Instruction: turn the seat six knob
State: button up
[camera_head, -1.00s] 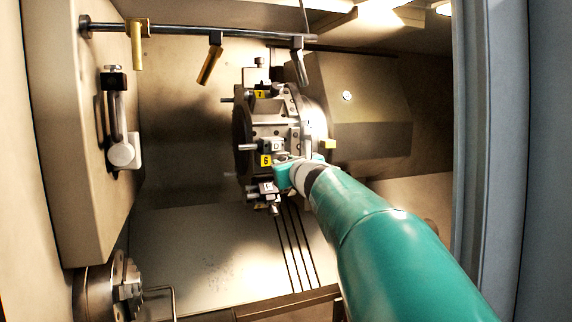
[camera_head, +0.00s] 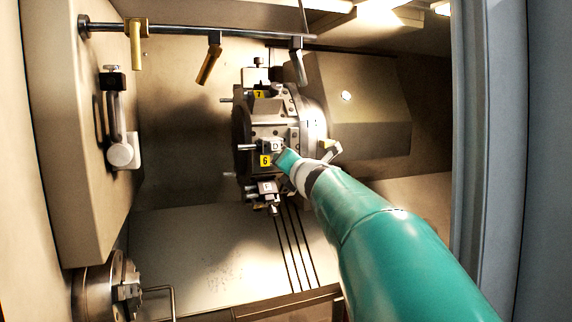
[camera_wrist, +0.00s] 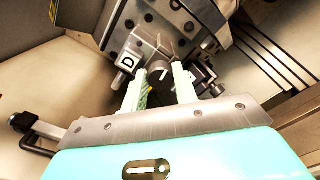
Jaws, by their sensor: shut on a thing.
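The seat six knob (camera_wrist: 161,76) is a dark round knob with a pale line on its face. In the wrist view it sits between the two pale fingertips of my gripper (camera_wrist: 160,80), which is shut on it. A block marked D (camera_wrist: 127,62) is just left of the knob. In the head view my gripper (camera_head: 285,158) is at the turret (camera_head: 273,125), right of the yellow 6 label (camera_head: 265,160). The knob itself is hidden there behind my gripper.
The yellow 7 label (camera_head: 258,94) marks the seat above, and another tool block (camera_head: 268,188) sits below. A rail with several hanging nozzles (camera_head: 215,35) crosses the top. A chuck (camera_head: 105,290) is at lower left. The grooved floor (camera_head: 210,245) below the turret is clear.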

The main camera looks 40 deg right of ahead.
jog(key=shift+r+m, duration=0.1)
jog(key=shift+m, duration=0.8)
jog(key=o, duration=1)
jog(key=shift+c, duration=0.2)
jog(key=shift+s, duration=0.15)
jog(key=v, duration=1.3)
jog(key=shift+s, duration=0.25)
jog(key=shift+a, duration=0.1)
